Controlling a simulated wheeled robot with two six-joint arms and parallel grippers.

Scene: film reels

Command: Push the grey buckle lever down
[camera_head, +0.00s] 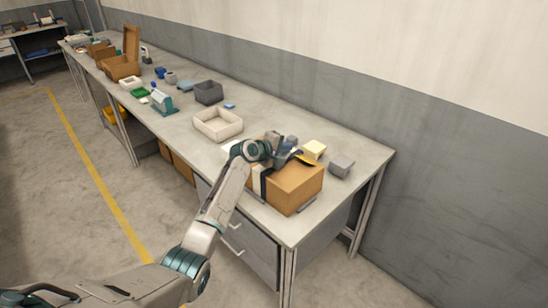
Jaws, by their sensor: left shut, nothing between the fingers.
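A brown box (298,190) sits near the front right end of the long workbench (226,157). A dark strap (257,184) runs down its side, beside a pale strip. My left arm reaches in from the lower left, and my left gripper (287,149) is over the top of the box, shut and empty. The gripper and wrist cover much of the box top. I cannot make out the grey buckle lever clearly, nor whether the gripper touches it. My right gripper is not in view.
A cream block (314,149) and a grey block (341,165) stand behind the box. A cream tray (218,125), a dark grey bin (208,92) and a teal device (162,102) stand farther along the bench. The bench's right corner is clear.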

